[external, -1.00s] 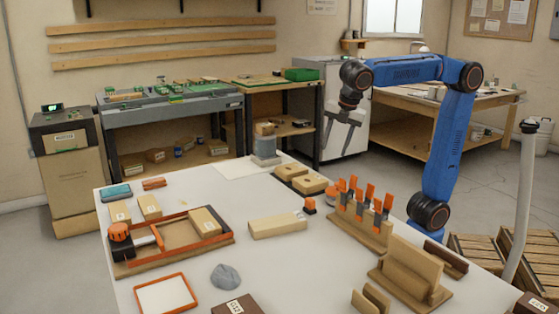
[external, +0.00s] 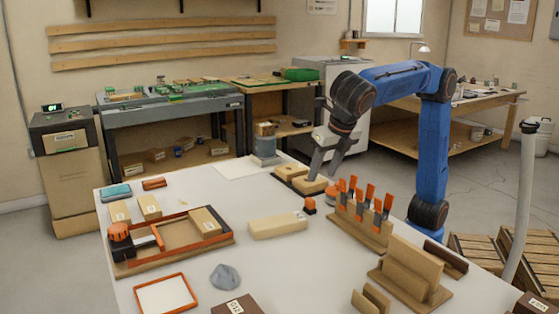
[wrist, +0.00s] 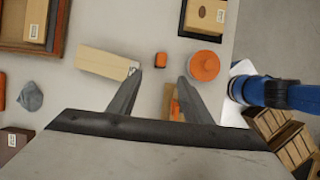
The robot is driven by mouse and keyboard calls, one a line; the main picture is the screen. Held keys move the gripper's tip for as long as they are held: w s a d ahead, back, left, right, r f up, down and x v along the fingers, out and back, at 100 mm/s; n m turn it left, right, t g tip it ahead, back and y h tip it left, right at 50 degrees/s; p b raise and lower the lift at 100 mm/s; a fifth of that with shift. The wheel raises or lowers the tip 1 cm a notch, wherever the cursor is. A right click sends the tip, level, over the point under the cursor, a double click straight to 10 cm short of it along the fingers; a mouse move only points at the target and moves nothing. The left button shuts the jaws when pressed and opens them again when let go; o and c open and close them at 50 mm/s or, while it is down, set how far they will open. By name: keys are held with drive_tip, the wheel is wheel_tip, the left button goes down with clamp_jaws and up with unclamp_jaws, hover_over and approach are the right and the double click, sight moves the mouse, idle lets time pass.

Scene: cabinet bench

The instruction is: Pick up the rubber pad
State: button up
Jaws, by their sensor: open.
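My gripper (external: 324,172) is open and empty above the table's far right part. In the wrist view its two fingers (wrist: 160,78) are spread apart. A small orange block (external: 309,205) sits on the white table below the gripper; in the wrist view this block (wrist: 160,60) shows just beyond and between the fingertips. A round orange piece on a grey disc (wrist: 204,66) lies right of it, near the right fingertip; it is partly hidden in the external view. I cannot tell for sure which piece is the rubber pad.
A long wooden block (external: 278,226) lies left of the small orange block. A rack with orange-handled tools (external: 362,232) stands to the right. A grey lump (external: 225,277) and orange-framed tray (external: 165,295) are nearer the front.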

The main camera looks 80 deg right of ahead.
sight(310, 199)
drive_tip(key=x, duration=0.9)
drive_tip(key=shift+w+d+f, duration=0.1)
drive_tip(key=shift+d+f, duration=0.05)
drive_tip(key=d+f, duration=0.1)
drive_tip(key=w+d+f, duration=0.1)
drive_tip(key=f, duration=0.1)
drive_tip(key=shift+w, duration=0.25)
drive_tip(key=shift+w+d+f, duration=0.1)
drive_tip(key=shift+w+f, duration=0.1)
drive_tip(key=shift+f, duration=0.5)
drive_tip(key=c, duration=1.1)
